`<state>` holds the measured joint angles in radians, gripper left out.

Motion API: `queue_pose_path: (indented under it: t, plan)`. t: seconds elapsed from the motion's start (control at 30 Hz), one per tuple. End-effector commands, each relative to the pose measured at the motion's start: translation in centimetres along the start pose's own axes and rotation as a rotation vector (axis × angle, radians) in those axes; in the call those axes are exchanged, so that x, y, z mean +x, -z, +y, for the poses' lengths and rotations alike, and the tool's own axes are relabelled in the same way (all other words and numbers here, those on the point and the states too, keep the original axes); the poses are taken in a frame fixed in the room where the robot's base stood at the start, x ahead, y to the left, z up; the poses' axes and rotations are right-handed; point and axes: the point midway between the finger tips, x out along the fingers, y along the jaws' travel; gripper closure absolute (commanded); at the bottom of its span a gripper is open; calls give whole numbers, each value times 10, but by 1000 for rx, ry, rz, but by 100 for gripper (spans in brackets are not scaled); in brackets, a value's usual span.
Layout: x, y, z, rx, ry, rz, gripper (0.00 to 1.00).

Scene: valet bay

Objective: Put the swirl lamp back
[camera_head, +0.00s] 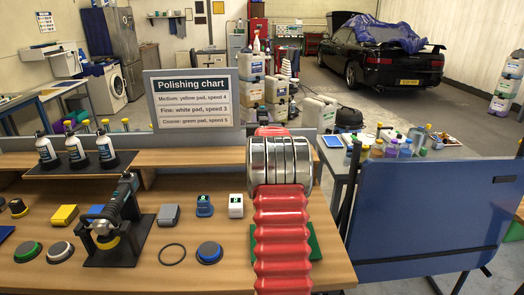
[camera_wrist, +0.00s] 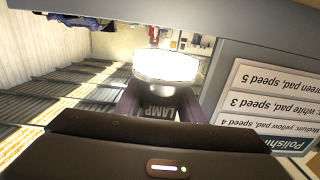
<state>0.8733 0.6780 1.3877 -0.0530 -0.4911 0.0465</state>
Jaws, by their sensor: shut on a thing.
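In the wrist view, the swirl lamp (camera_wrist: 166,66) shows as a bright, round white head ahead of the dark palm. My gripper (camera_wrist: 160,104) is shut on it. A dark surface lettered LAMP shows between the fingers, just below the white head; I cannot tell whether it is part of the lamp. In the head view my red ribbed arm reaches over the bench and hides the gripper and lamp. No empty place marked for the lamp is clear in either view.
The polishing chart (camera_head: 193,101) stands at the bench's back; it is close beside the lamp in the wrist view (camera_wrist: 262,105). Bottles (camera_head: 76,150), pads (camera_head: 210,252) and a polisher (camera_head: 110,232) occupy the wooden bench (camera_head: 145,278). A green mat (camera_head: 312,245) lies partly under my arm.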

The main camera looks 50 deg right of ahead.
Motion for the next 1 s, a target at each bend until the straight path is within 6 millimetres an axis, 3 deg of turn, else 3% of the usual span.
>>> queue_pose_path:
  t: [0.33, 0.77, 1.0]
  plan:
    - [0, -52, 1, 0, -1, -2, 91]
    - [0, -60, 2, 0, -2, 0, 91]
    - [0, -87, 2, 0, -2, -2, 91]
